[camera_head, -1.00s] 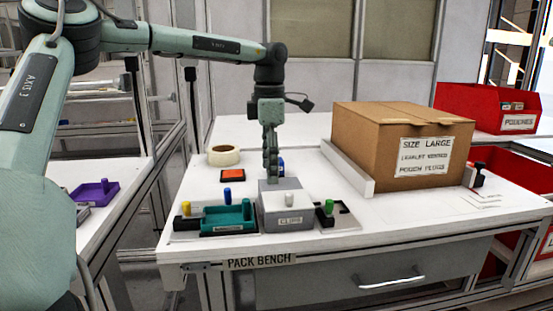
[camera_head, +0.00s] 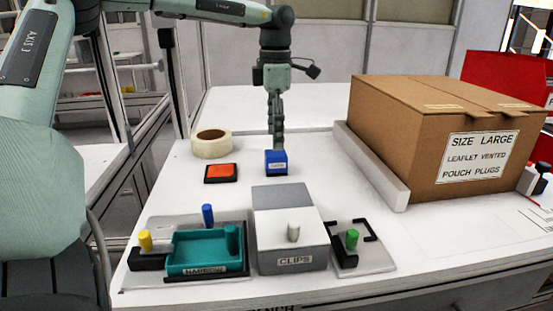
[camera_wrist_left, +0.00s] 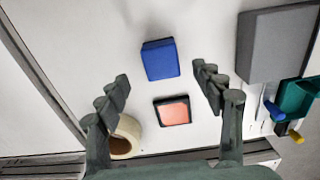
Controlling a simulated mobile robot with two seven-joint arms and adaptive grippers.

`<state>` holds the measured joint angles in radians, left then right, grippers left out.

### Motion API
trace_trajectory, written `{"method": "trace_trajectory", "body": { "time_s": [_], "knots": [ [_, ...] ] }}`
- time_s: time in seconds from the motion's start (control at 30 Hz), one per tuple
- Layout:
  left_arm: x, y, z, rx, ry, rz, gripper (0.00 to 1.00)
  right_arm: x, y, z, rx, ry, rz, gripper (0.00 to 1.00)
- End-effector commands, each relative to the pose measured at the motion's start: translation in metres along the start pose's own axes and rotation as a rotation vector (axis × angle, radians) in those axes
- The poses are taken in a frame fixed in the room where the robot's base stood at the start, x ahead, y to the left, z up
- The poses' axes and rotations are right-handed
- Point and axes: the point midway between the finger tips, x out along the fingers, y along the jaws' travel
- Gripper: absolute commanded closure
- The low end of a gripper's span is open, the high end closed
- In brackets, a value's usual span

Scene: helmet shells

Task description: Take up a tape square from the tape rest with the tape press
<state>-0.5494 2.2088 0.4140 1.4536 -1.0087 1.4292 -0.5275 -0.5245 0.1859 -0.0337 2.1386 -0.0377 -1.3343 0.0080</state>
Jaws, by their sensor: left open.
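A small blue block (camera_head: 276,164) with a pale label, which looks like the tape press, stands on the white bench; it also shows in the left wrist view (camera_wrist_left: 160,61). Left of it lies a flat black holder with an orange square (camera_head: 222,173), which looks like the tape rest; it also shows in the wrist view (camera_wrist_left: 173,110). My left gripper (camera_head: 277,141) points down above the blue block. In the wrist view its fingers (camera_wrist_left: 161,77) are spread and empty, with the block seen between and beyond them. Contact is not visible. My right gripper is not in view.
A cream tape roll (camera_head: 216,144) lies behind the orange square. In front stand a grey clips box (camera_head: 290,240), a teal tray (camera_head: 204,251) and a green-pegged fixture (camera_head: 352,240). A large carton (camera_head: 440,110) stands behind a pale rail (camera_head: 371,165) at right.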

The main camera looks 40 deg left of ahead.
Motion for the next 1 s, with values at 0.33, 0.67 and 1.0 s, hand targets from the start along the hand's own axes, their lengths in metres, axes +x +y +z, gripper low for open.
{"method": "trace_trajectory", "body": {
  "time_s": [0.33, 0.67, 1.0],
  "knots": [
    [0.047, -0.002, 0.001, 0.001, 0.000, -0.004, 0.33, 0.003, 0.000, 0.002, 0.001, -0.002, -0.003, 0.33],
    [0.065, -0.001, 0.001, 0.000, -0.001, 0.001, 0.33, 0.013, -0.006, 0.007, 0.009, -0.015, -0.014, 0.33],
    [0.065, -0.001, 0.001, 0.000, -0.001, 0.001, 0.65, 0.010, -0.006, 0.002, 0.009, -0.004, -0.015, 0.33]
  ]
}}
